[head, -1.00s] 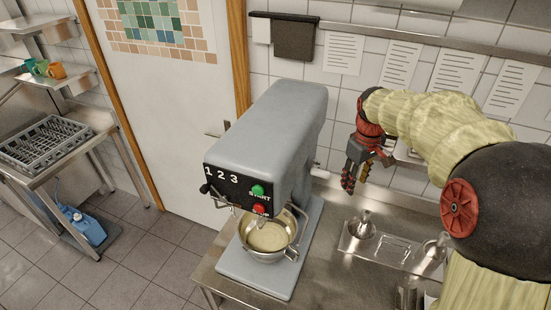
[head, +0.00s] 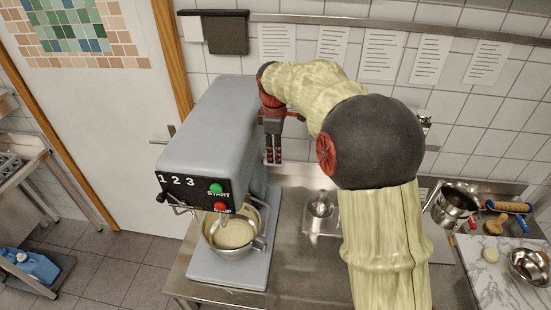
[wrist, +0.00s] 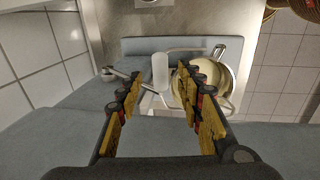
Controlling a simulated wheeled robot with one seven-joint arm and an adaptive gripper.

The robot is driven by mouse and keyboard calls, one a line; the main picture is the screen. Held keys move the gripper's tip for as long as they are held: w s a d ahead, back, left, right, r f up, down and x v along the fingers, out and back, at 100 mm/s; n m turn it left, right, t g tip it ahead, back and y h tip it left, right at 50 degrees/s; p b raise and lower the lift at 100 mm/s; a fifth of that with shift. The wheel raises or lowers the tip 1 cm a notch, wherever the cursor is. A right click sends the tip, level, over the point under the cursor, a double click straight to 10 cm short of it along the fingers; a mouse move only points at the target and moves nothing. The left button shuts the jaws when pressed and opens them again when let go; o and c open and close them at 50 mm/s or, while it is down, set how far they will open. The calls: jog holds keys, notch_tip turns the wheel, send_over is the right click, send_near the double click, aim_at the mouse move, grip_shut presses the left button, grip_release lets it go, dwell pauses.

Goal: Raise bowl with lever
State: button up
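The grey mixer (head: 215,120) stands on the steel counter, with a green start button (head: 215,189) and a red button (head: 221,206). Its steel bowl (head: 262,238) holds pale batter and sits under the mixer head, low over the base. The bowl also shows in the wrist view (wrist: 232,88). My gripper (head: 273,160) hangs open and empty at the right side of the mixer. In the wrist view its fingers (wrist: 163,95) are spread. Beyond them show a metal rod with a round knob (wrist: 107,73) and a pale cylinder (wrist: 160,70), perhaps the lever's handle.
Right of the mixer, a tray with a small metal part (head: 321,205) lies on the counter. Farther right are a steel pot (head: 456,203), a marble board (head: 490,275) and a small bowl (head: 530,264). The tiled wall with hanging sheets (head: 384,54) is close behind my arm.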

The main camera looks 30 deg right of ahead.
jog(key=shift+w+d+f, duration=0.1)
jog(key=shift+w+f, duration=0.1)
jog(key=shift+f, duration=0.95)
jog(key=shift+w+d+f, duration=0.1)
jog(key=shift+w+f, duration=0.05)
jog(key=shift+f, duration=1)
grip_shut()
